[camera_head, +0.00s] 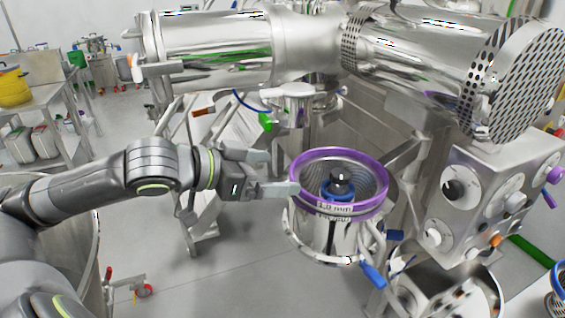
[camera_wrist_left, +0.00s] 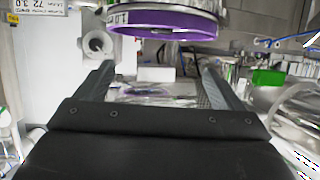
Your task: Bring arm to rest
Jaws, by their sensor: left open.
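My left arm (camera_head: 110,178) reaches in from the left in the head view. My left gripper (camera_head: 272,172) is open and empty, its two fingers apart, just left of a steel vessel (camera_head: 330,228) with a purple ring (camera_head: 378,205) marked "1.0 mm". One fingertip appears close to the ring; I cannot tell if it touches. In the left wrist view the open fingers (camera_wrist_left: 155,85) show nothing between them, and the purple ring (camera_wrist_left: 165,28) is beyond them at the top. My right gripper is not in view.
Large steel cylinders (camera_head: 215,48) hang above and behind the gripper. A control box with knobs (camera_head: 490,195) stands at the right. A steel bench with a yellow bowl (camera_head: 14,88) is at the far left. Bare floor (camera_head: 190,285) lies below the arm.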

